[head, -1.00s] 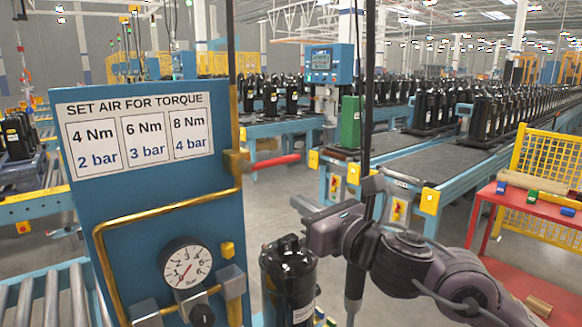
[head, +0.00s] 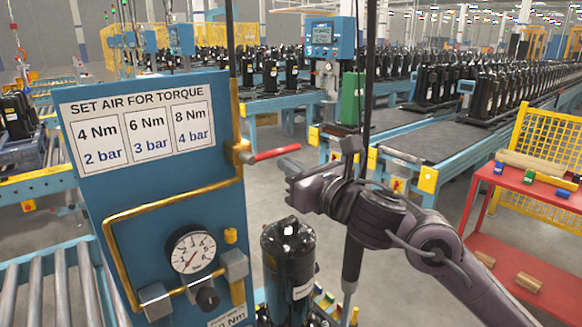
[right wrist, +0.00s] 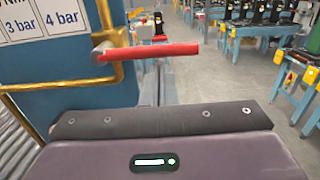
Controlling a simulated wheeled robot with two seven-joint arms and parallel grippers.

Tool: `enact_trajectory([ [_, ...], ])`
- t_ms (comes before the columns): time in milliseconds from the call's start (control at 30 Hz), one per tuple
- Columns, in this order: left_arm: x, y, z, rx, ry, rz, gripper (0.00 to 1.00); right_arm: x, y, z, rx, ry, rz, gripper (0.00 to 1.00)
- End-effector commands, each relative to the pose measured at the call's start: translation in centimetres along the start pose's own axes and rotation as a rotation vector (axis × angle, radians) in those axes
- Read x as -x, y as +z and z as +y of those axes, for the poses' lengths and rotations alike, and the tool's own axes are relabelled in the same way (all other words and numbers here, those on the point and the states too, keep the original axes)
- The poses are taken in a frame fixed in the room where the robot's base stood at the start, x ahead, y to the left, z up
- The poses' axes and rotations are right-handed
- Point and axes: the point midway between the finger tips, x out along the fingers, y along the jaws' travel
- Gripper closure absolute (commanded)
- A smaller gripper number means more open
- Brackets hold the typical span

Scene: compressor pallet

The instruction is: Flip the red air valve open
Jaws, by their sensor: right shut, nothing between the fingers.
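The red air valve (head: 275,153) is a red lever sticking out to the right from the brass pipe on the edge of the blue panel (head: 150,215). It also shows in the right wrist view (right wrist: 152,50), lying nearly level, pointing right from its brass body. My right gripper (head: 290,178) is shut and empty. It is just below and to the right of the lever, apart from it as far as I can see. In the right wrist view the dark gripper body fills the bottom, below the lever; the fingertips are hard to make out. My left gripper is not in view.
A pressure gauge (head: 191,250) with a black knob (head: 207,299) sits low on the panel. A black compressor (head: 289,268) stands below my right gripper. A dark vertical pole (head: 362,120) passes close to my right wrist. A red table (head: 520,240) stands at right.

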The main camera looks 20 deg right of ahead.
Motion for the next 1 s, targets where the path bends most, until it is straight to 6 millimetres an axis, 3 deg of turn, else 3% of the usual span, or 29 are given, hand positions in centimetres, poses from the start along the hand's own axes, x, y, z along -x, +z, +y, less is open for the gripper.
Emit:
enact_trajectory([
  [667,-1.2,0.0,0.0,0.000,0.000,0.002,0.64,0.0,0.8,-0.3,0.124,0.005,-0.002,1.00],
  [1000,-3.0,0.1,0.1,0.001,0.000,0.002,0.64,0.0,2.1,-0.5,0.326,0.013,-0.006,1.00],
])
